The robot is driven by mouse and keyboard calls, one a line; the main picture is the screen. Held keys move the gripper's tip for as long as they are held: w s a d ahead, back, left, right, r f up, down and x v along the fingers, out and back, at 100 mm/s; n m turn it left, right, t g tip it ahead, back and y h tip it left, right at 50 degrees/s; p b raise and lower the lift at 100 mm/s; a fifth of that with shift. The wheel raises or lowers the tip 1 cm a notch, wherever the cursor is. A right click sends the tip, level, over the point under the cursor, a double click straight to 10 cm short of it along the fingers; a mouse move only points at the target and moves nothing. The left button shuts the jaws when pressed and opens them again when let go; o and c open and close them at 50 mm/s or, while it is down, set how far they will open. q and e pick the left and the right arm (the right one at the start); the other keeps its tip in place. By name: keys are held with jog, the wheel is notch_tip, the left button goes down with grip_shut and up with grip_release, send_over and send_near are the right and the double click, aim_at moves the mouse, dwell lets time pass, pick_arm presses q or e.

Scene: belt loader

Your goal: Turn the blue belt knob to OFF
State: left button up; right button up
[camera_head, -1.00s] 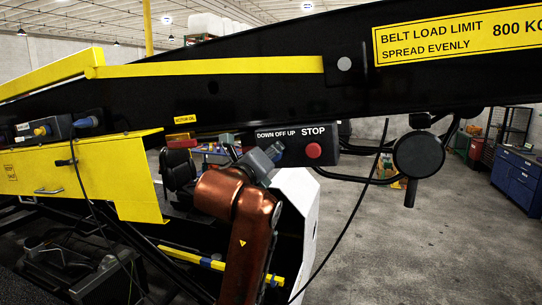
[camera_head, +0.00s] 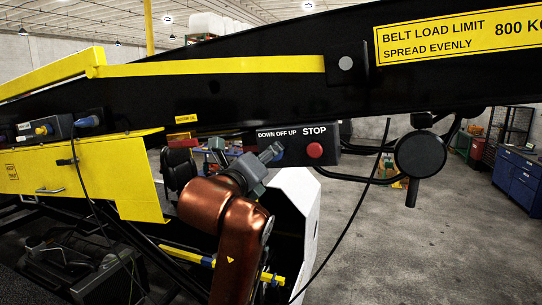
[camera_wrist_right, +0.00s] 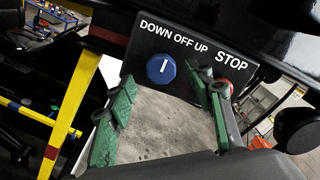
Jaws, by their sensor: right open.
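The blue knob (camera_wrist_right: 161,69) is on the black control box (camera_wrist_right: 150,45), below the words DOWN OFF UP. Its white mark stands nearly upright in the right wrist view, while the lettering is tilted; I cannot tell exactly which word it points to. In the head view the knob (camera_head: 279,153) is partly hidden behind my gripper. My right gripper (camera_head: 271,153) is open. In the right wrist view its green-padded fingers (camera_wrist_right: 168,92) lie apart on either side below the knob, with nothing between them. My left gripper is not in view.
The red STOP button (camera_head: 315,151) sits just right of the knob, close to my right finger in the wrist view. The black belt frame (camera_head: 230,105) runs above the box. A black round part on a bracket (camera_head: 420,153) hangs to the right. A cable hangs below.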

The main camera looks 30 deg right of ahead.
jog(key=v, duration=0.8)
jog(key=shift+d, duration=0.1)
